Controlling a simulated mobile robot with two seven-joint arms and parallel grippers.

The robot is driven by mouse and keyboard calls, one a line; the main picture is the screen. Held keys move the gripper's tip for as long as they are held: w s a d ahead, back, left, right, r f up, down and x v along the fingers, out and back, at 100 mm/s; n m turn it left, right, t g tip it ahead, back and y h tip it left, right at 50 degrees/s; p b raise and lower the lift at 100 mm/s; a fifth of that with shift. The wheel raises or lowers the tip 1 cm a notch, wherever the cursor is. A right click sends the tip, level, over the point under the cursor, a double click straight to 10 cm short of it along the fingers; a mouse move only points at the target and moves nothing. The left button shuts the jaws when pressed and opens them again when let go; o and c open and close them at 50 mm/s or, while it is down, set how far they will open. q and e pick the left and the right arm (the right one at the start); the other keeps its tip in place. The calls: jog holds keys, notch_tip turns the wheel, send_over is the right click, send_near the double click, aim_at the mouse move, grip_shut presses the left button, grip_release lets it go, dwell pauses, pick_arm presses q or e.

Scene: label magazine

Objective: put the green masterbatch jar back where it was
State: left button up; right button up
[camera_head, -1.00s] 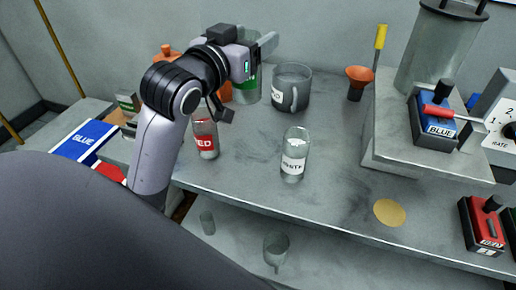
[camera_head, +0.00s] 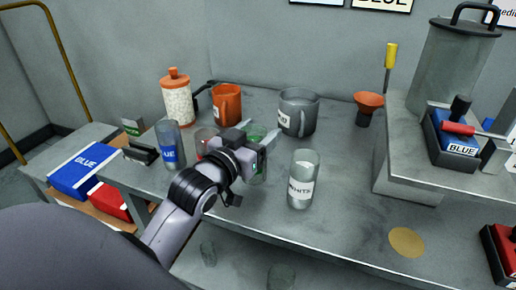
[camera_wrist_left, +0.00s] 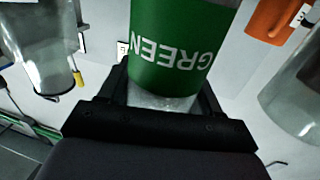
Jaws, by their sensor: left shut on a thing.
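The green masterbatch jar (camera_head: 257,165) is clear with a green label and is held in my left gripper (camera_head: 265,148), which is shut on it. In the left wrist view the jar (camera_wrist_left: 180,45) stands between the fingers with its GREEN label upside down. In the head view the gripper partly covers the jar, and I cannot tell whether its base touches the bench. It is between the red-label jar (camera_head: 202,137), partly hidden behind my arm, and the white-label jar (camera_head: 301,188). The blue-label jar (camera_head: 170,150) stands further left.
A grey mug (camera_head: 298,112), an orange mug (camera_head: 226,104) and an orange-lidded container (camera_head: 176,98) stand behind. An orange funnel (camera_head: 368,103) stands near the raised machine block (camera_head: 405,165). A tan disc (camera_head: 407,242) lies at the bench's front right.

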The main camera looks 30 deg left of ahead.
pick_arm(q)
notch_tip(320, 180, down, 3)
jog(key=shift+r, duration=0.1)
jog(key=shift+f, duration=0.2)
jog(key=shift+f+b, duration=0.1)
jog(key=shift+b, duration=0.2)
jog(key=o, duration=1.6)
jog(key=shift+o, duration=0.2)
jog(key=shift+s, duration=0.1)
